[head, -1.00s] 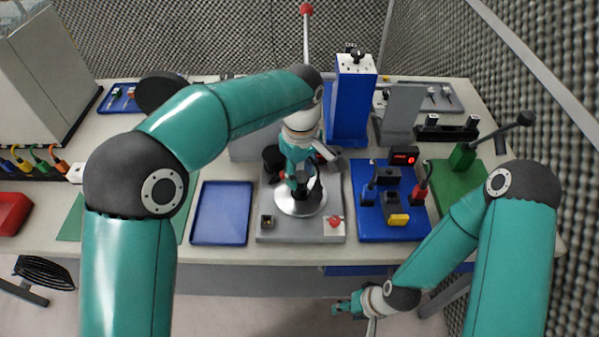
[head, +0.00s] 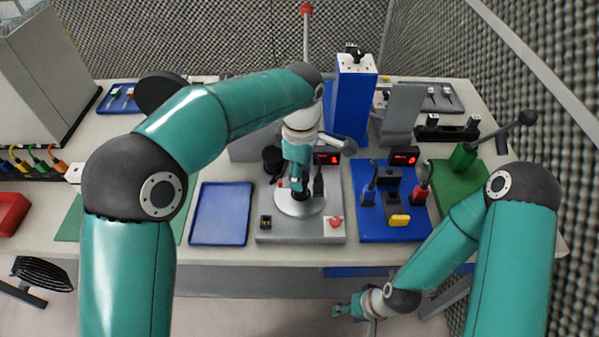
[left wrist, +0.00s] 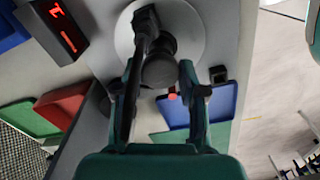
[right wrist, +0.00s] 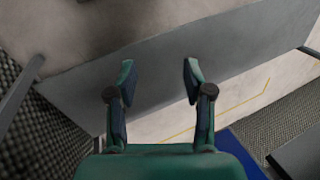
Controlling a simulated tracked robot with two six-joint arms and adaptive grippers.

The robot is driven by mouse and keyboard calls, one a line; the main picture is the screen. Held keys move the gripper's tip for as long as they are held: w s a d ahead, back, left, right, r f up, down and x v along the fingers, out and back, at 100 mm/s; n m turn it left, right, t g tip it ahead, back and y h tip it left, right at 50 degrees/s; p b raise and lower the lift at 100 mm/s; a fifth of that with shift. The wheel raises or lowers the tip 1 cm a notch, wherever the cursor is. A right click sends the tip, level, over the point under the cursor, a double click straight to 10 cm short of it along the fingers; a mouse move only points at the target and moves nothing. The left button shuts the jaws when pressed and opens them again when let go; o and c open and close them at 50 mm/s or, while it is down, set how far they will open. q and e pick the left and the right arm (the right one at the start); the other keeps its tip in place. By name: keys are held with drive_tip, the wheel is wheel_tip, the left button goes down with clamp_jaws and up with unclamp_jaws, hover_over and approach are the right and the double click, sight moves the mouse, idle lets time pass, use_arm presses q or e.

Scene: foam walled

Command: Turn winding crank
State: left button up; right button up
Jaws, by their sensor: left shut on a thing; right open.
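The winding crank is a pale round disc (head: 288,207) with a dark knob, on a grey base plate (head: 270,236) on the bench. The disc and the dark crank knob (left wrist: 160,72) also show in the left wrist view. My left gripper (head: 302,188) comes down from above with its fingers on either side of the knob, shut on it. The fingers and wrist hide part of the disc and knob in the head view. My right gripper (right wrist: 158,75) is open and empty, low in front of the bench; it also shows in the head view (head: 345,308).
The base carries a red button (head: 335,223), a dark socket (head: 265,222) and a red-lit display (head: 328,159). A blue tray (head: 221,213) lies to the left. A blue panel with levers (head: 375,229) lies to the right, then a green panel with a lever (head: 460,182).

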use_arm(q)
drive_tip(key=shift+w+r+n+b, duration=0.15)
drive_tip(key=shift+n+b, duration=0.15)
drive_tip(key=shift+n, duration=4.3)
drive_tip(key=shift+n, duration=0.3)
drive_tip(key=o, duration=0.9)
drive_tip(key=shift+o, duration=1.2)
drive_tip(key=shift+b, duration=0.3)
